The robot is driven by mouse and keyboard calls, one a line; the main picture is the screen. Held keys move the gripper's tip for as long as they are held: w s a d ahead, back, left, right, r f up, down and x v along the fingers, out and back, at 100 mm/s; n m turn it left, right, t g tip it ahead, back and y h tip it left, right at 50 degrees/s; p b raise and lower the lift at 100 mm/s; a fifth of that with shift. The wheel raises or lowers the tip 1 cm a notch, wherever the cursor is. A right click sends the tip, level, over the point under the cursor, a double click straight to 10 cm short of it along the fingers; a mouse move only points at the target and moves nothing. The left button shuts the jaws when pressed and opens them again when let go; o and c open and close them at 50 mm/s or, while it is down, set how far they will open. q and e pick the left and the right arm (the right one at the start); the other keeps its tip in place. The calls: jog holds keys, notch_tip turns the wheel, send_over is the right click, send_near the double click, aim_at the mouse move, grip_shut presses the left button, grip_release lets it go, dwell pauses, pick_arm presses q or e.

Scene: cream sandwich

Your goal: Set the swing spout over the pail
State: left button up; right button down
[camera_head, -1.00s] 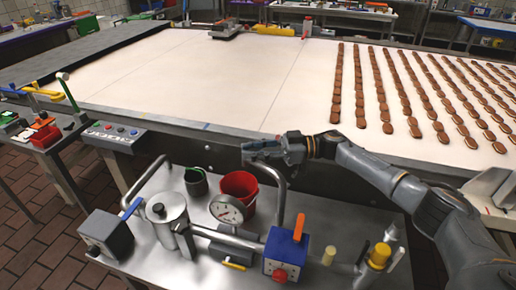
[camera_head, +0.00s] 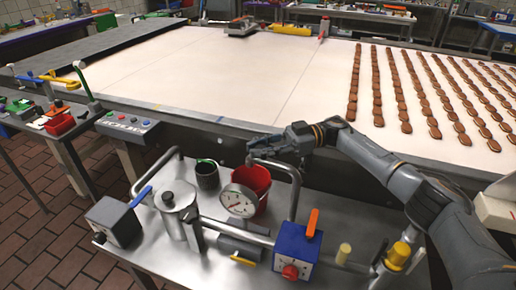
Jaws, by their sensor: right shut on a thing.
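The red pail (camera_head: 262,183) stands on the steel cart top, partly hidden behind the round gauge. A bent steel tube, which looks like the swing spout (camera_head: 292,186), rises right of the pail and bends across toward the pail's far side. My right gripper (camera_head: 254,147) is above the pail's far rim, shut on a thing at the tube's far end. A short grey piece hangs under its fingertips. The hold is small and partly hidden; whether the outlet is centred over the pail is hard to tell. My left gripper is out of view.
A dark pot (camera_head: 207,178) stands left of the pail. The gauge (camera_head: 238,200), steel vessel (camera_head: 178,200) and blue box (camera_head: 296,250) crowd the cart's front. The conveyor belt (camera_head: 230,75) lies behind, with biscuit rows (camera_head: 405,95) at right.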

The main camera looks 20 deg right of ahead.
jog(key=shift+s+d+f, duration=0.1)
jog(key=shift+f, duration=0.15)
jog(key=c, duration=1.3)
grip_release()
jog(key=shift+o, duration=0.9)
jog(key=shift+d+r, duration=0.1)
jog(key=shift+d, duration=0.15)
jog(key=shift+a+r, duration=0.1)
jog(key=d, duration=1.2)
jog(key=shift+w, duration=0.45)
